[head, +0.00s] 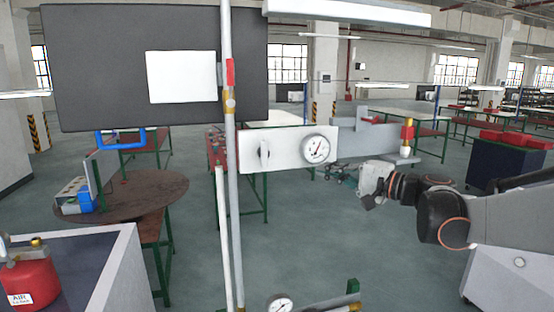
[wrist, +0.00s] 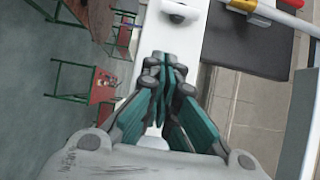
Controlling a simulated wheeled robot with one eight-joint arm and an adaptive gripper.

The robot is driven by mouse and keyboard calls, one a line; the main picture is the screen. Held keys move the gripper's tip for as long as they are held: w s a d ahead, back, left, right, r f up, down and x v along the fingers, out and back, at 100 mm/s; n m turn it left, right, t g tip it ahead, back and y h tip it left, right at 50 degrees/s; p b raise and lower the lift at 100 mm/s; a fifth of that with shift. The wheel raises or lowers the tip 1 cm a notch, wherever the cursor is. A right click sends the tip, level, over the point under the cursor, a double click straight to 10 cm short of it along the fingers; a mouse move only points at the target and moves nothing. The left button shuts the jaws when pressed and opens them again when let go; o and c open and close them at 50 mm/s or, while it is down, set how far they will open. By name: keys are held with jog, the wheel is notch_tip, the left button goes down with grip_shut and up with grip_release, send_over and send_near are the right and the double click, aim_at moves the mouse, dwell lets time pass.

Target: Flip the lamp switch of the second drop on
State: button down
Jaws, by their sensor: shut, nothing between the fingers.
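A white panel (head: 284,165) hangs in front of me beside a vertical pipe. It carries a small upright switch-like lever (head: 263,150) at its left and a round gauge (head: 316,149) at its right. I cannot tell whether this lever is the lamp switch or which way it is set. My gripper (head: 369,203) is to the right of the panel and lower than the gauge, apart from it in the picture. In the wrist view my gripper (wrist: 165,72) is shut and empty, its fingers overlapping the white panel (wrist: 222,38).
A vertical pipe (head: 228,190) with a red-and-brass valve stands left of the panel. A dark board (head: 100,90) hangs behind it. A lower gauge (head: 279,304) sits at the bottom. A brown round table (head: 155,190) is at left. Floor below the panel is open.

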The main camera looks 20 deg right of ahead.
aim_at(264, 153)
dwell(0.3)
jog(key=p+x, duration=0.2)
jog(key=x, duration=0.8)
jog(key=shift+w+a, duration=0.2)
jog(key=shift+a, duration=0.15)
jog(key=a+p, duration=0.1)
jog(key=a, duration=0.2)
jog(key=shift+w, duration=0.15)
jog(key=shift+w+a, duration=0.15)
jog(key=shift+f+b, duration=0.25)
jog(key=shift+b, duration=0.25)
